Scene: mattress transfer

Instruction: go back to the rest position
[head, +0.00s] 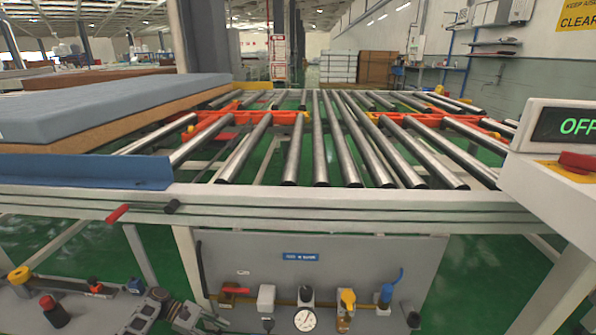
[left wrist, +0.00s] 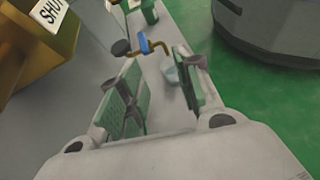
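My left gripper (left wrist: 155,100) shows in the left wrist view with its two green-padded fingers apart and nothing between the pads. Beyond the fingertips, a blue-handled fitting with a yellow bent part (left wrist: 143,43) sits on a pale surface, apart from the fingers. In the head view, grey and black jointed parts (head: 160,310) lie at the bottom left; I cannot tell for sure whether they are my left gripper. My right gripper is not seen. A blue-grey mattress (head: 110,103) lies on a brown layer at the left of the roller conveyor (head: 320,150).
A grey panel (head: 350,255) with a gauge (head: 307,320) and several valves stands below the conveyor's front rail. A control box (head: 565,150) reading OFF, with a red button, juts in at right. A yellow block (left wrist: 40,40) with a SHUT label is near the left wrist.

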